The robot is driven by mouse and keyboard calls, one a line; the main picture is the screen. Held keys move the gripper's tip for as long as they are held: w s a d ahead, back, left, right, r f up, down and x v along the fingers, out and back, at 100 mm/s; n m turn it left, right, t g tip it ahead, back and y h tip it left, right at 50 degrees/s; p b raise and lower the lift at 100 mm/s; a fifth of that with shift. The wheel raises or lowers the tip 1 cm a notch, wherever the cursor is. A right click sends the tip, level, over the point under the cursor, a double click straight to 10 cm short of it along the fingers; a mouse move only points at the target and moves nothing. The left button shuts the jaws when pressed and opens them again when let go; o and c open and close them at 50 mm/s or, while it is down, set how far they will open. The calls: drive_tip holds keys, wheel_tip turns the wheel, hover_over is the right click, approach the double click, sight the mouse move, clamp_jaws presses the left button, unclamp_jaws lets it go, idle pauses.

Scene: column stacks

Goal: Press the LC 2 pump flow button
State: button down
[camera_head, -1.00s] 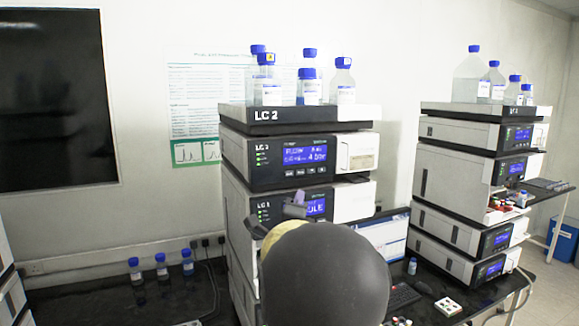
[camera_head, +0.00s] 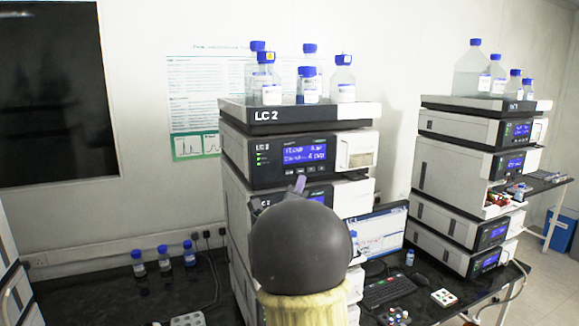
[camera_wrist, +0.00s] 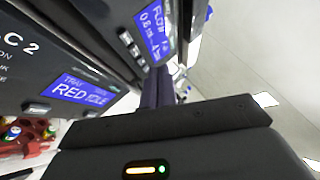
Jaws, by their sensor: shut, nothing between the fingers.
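The LC 2 pump (camera_head: 240,160) is the module under the bottle tray in the middle stack. Its blue display (camera_head: 305,153) shows a flow line, and a row of small buttons (camera_head: 300,171) runs beneath it. My gripper (camera_head: 299,183) is shut and empty, its fingertips just below that row in the picture. In the wrist view the pump's display (camera_wrist: 153,30) and buttons (camera_wrist: 131,45) are at the top, with my shut fingers (camera_wrist: 157,80) close below the row's right end. I cannot tell whether the fingertips touch a button. My arm hides much of the lower stack.
Solvent bottles (camera_head: 308,86) stand on the LC 2 top tray (camera_head: 290,116). A monitor (camera_head: 380,232) and keyboard (camera_head: 388,290) are at the right of the stack. A second stack (camera_head: 455,170) stands further right.

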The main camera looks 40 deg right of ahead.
sight(295, 167)
drive_tip(key=shift+w+d, duration=0.25)
drive_tip(key=shift+w, duration=0.9)
drive_tip(key=shift+w+d, duration=0.25)
drive_tip(key=shift+w, duration=0.85)
drive_tip(key=shift+w+d+f+b, duration=0.1)
drive_tip(key=shift+w+b, duration=0.2)
drive_tip(key=shift+b, duration=0.35)
drive_tip(key=shift+w+d+b, duration=0.1)
drive_tip(key=shift+w+b, duration=0.2)
drive_tip(key=shift+w, duration=0.15)
idle(0.7)
idle(0.4)
drive_tip(key=shift+s+b, duration=0.2)
drive_tip(key=shift+b, duration=0.25)
drive_tip(key=shift+s+a+b, duration=0.2)
drive_tip(key=shift+s+b, duration=0.4)
drive_tip(key=shift+b, duration=0.1)
